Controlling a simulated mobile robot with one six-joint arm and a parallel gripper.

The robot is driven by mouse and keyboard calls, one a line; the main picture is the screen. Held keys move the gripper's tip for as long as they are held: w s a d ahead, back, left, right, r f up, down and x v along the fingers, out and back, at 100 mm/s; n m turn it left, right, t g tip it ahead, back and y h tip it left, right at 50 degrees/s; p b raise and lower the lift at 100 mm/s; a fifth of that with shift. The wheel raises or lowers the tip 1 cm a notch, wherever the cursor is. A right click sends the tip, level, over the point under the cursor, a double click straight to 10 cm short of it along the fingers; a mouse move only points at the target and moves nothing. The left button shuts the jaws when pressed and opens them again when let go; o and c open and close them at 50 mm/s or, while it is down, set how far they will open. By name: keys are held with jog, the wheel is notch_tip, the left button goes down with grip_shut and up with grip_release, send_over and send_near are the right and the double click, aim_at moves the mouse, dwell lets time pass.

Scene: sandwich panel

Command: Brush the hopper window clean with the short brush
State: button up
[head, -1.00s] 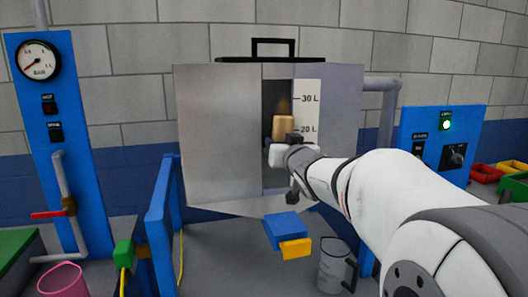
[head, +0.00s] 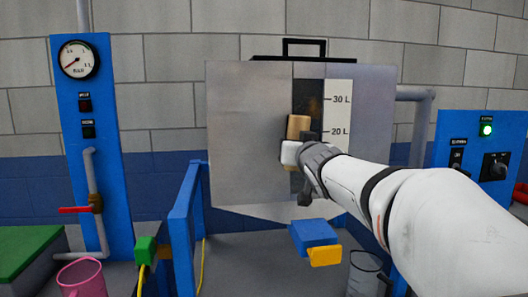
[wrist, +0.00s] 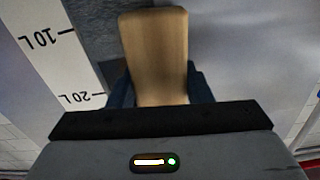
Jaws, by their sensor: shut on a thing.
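The hopper (head: 250,120) is a grey metal box with a narrow dark window (head: 308,90) beside a white litre scale (head: 339,105). A dull brownish patch shows on the window glass near the brush. My gripper (head: 299,143) is shut on the short brush (head: 299,125), whose tan wooden body stands upright against the window's left side. In the wrist view the brush (wrist: 157,55) rises from between the jaws, and the window (wrist: 95,25) lies behind it, partly covered. The bristles are hidden, and I cannot tell whether they touch the glass.
A blue block with a yellow end (head: 315,236) is below the hopper. A blue post (head: 184,215) and a metal jug (head: 366,275) stand nearby. A gauge panel (head: 95,180) is at left, a pink bucket (head: 82,278) below it. A switch panel (head: 485,150) is at right.

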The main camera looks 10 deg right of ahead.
aim_at(319, 128)
jog(key=shift+d+r+p, duration=0.15)
jog(key=shift+r+p, duration=0.25)
jog(key=shift+r, duration=0.75)
jog(key=shift+d+f, duration=0.25)
jog(key=shift+d, duration=0.55)
jog(key=shift+d+r+p, duration=0.15)
jog(key=shift+r+p, duration=0.1)
jog(key=shift+p, duration=0.5)
jog(key=shift+d+p, duration=0.2)
jog(key=shift+p, duration=0.2)
jog(key=shift+s+d+f+p, duration=0.1)
jog(key=shift+d+p, duration=1.2)
jog(key=shift+p, duration=0.35)
jog(key=shift+d+f+p, duration=0.1)
jog(key=shift+d+p, duration=1.15)
jog(key=shift+p, duration=0.35)
jog(key=shift+r+p, duration=0.8)
jog(key=shift+r, duration=0.15)
jog(key=shift+a+f+b, duration=0.2)
jog(key=shift+a+b, duration=0.25)
jog(key=shift+b, duration=0.2)
jog(key=a+b, duration=0.5)
jog(key=b, duration=0.2)
jog(key=shift+a+b, duration=0.2)
jog(key=shift+b, duration=0.8)
